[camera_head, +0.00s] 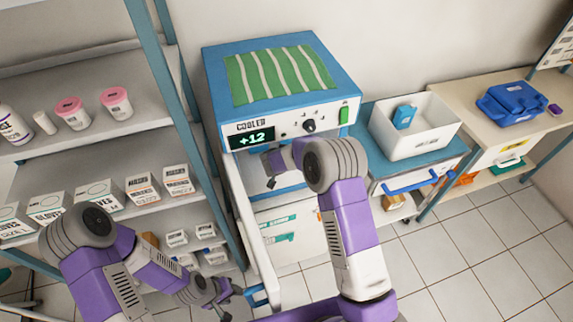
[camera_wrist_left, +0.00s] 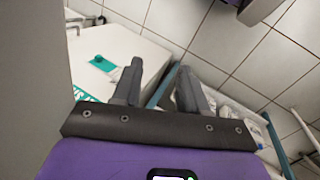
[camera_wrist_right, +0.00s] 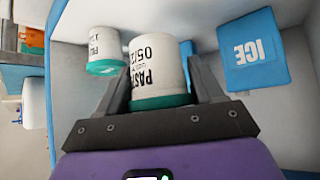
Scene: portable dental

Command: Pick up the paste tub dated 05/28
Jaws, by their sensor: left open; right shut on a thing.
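In the right wrist view a white paste tub (camera_wrist_right: 157,58) with a teal end stands between my right fingers. Its black print shows "PASTE" and a date starting "05/2"; the last digit is cut off by the curve. My right gripper (camera_wrist_right: 162,78) is shut on this tub inside the cooler. A second white tub (camera_wrist_right: 105,48) with a teal end sits to its left, apart from it, its date unreadable. In the head view the cooler (camera_head: 270,95) hides the tubs. My left gripper (camera_head: 222,293) is open and empty, low beside the cooler door.
A blue ice pack (camera_wrist_right: 254,50) is right of the held tub inside the cooler. The cooler door (camera_head: 247,215) stands open. Shelves (camera_head: 110,75) with pink-lidded tubs and glove boxes stand at left. A white bin (camera_head: 412,140) is at right.

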